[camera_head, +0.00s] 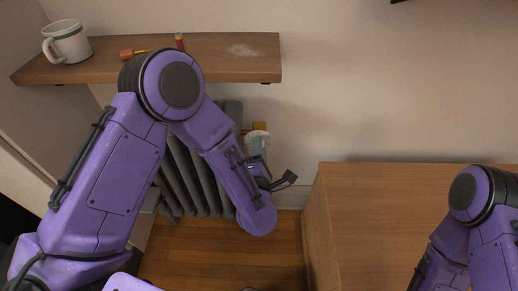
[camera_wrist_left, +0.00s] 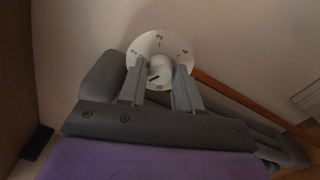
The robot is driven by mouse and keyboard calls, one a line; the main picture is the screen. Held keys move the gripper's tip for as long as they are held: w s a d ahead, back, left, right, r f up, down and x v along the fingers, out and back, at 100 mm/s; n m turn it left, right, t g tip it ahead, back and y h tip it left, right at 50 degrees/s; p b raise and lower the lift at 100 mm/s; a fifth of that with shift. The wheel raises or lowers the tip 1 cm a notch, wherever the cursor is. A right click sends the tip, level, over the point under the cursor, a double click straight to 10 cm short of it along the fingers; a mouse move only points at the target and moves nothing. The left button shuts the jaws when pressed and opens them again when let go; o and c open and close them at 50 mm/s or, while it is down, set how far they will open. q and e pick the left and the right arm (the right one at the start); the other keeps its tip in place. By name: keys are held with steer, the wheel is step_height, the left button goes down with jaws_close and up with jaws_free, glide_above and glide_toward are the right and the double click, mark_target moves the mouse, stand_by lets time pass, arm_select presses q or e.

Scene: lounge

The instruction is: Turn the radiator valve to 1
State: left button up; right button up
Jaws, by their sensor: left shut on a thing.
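The radiator valve has a white round dial (camera_wrist_left: 172,42) with dark numerals; 2, 3 and 4 are readable along its upper rim in the left wrist view. Its central knob (camera_wrist_left: 158,62) carries a dark mark, and the lower dial is partly hidden. My left gripper (camera_wrist_left: 160,70) is shut on the knob, one grey finger on each side. In the head view the white valve (camera_head: 259,139) shows at the right end of the grey radiator (camera_head: 183,180), partly behind my left arm. My right arm is at the lower right, its gripper outside the picture.
A wooden shelf (camera_head: 219,65) above the radiator holds a white mug (camera_head: 67,42), an orange-handled tool (camera_head: 131,53) and a small red-and-yellow cylinder (camera_head: 179,41). A wooden cabinet (camera_head: 380,215) stands to the right. Bare wooden floor (camera_head: 215,260) lies between.

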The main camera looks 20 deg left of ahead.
stand_by(0.3)
arm_select(q)
steer(key=o, duration=1)
steer(key=shift+o, duration=0.2)
steer(key=v, duration=1)
steer(key=shift+s, duration=0.35)
steer(key=shift+d, duration=0.1)
